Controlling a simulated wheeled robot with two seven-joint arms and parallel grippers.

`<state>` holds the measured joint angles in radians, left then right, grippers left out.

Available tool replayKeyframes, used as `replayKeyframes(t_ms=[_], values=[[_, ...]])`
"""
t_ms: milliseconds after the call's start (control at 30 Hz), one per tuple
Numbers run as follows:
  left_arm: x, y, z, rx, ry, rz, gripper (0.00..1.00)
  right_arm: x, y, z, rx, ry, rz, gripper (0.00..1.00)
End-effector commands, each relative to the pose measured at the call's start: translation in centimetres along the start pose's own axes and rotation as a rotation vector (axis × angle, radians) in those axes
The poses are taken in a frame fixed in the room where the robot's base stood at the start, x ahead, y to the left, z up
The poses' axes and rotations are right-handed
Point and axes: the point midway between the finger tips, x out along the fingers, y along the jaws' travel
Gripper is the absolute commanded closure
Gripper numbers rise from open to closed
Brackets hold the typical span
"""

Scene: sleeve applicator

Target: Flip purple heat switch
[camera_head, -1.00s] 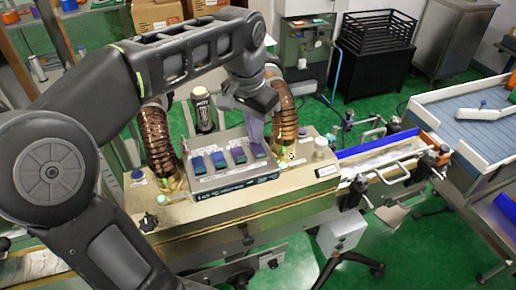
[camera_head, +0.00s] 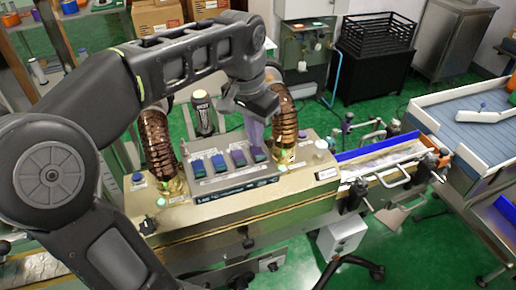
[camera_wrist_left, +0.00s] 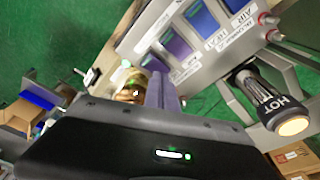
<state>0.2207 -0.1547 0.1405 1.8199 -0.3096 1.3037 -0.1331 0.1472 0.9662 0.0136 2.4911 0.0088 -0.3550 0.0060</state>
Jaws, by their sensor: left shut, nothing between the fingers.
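The grey switch panel (camera_head: 236,181) stands on top of the machine, with several coloured rocker switches in a row. The purple switch (camera_head: 238,158) is third from the left; it also shows in the left wrist view (camera_wrist_left: 178,45). My left gripper (camera_head: 256,141) is shut and empty, fingers pointing down at the right end of the panel. In the left wrist view its purple-grey fingers (camera_wrist_left: 160,82) end near the end switch. I cannot tell whether they touch it.
Copper-coloured ribbed hoses (camera_head: 158,145) (camera_head: 284,112) stand on both sides of the panel. A black cylinder marked HOT (camera_wrist_left: 268,100) rises behind it; it also shows in the head view (camera_head: 203,112). The machine top (camera_head: 225,210) is clear in front of the panel.

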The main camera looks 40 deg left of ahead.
Motion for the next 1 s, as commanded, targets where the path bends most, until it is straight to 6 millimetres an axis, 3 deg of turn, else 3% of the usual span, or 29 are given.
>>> replayKeyframes(t_ms=[600, 1000], values=[[-5.6, 0.0, -0.9, 0.000, 0.000, 0.000, 1.00, -4.5, -1.7, 0.1, 0.000, 0.000, 0.000, 0.64], [-5.9, 0.0, -0.9, 0.000, 0.000, 0.000, 1.00, -4.6, -1.7, 0.1, 0.000, 0.000, 0.000, 0.64]])
